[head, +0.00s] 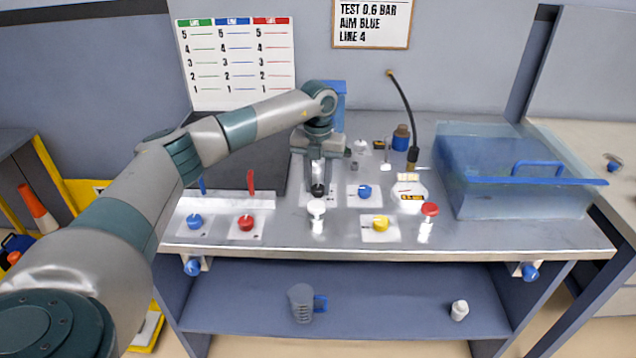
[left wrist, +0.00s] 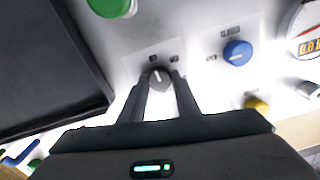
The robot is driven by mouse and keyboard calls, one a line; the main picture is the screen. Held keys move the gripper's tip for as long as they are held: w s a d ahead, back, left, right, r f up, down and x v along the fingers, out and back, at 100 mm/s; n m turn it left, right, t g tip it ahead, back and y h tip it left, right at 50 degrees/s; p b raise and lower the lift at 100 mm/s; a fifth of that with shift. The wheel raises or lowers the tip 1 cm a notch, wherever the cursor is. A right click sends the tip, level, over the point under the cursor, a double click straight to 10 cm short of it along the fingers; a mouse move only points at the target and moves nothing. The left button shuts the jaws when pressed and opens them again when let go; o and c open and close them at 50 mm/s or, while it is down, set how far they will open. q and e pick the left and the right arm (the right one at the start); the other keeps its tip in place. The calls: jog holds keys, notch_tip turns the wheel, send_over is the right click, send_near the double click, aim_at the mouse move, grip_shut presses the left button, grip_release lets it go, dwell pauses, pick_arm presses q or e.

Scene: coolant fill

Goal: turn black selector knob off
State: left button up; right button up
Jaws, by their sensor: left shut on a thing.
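The black selector knob (head: 318,190) sits on a white plate on the metal bench, mostly covered by my left gripper (head: 318,180) in the head view. In the left wrist view the knob (left wrist: 159,77) is dark with a white pointer mark on its face. My left gripper (left wrist: 161,98) comes down on it from above, one finger on each side, shut on it. The small labels on the plate are too blurred to read. My right gripper is in neither view.
A blue knob (head: 365,191) is just right of the selector, with a yellow knob (head: 381,223) and a gauge (head: 409,190) beyond. A white-capped fitting (head: 316,207) stands close in front.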

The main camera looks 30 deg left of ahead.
pick_arm(q)
jog(key=shift+w+a+r, duration=0.1)
jog(key=shift+r, duration=0.05)
jog(key=o, duration=0.9)
jog(key=shift+c, duration=0.2)
jog(key=shift+o, duration=0.9)
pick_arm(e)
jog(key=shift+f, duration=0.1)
pick_arm(q)
jog(key=shift+r, duration=0.45)
notch_tip(320, 180, up, 7)
jog(key=shift+b, duration=0.9)
notch_tip(320, 180, up, 9)
jog(key=b, duration=0.1)
send_over(318, 187)
jog(key=shift+r, duration=0.2)
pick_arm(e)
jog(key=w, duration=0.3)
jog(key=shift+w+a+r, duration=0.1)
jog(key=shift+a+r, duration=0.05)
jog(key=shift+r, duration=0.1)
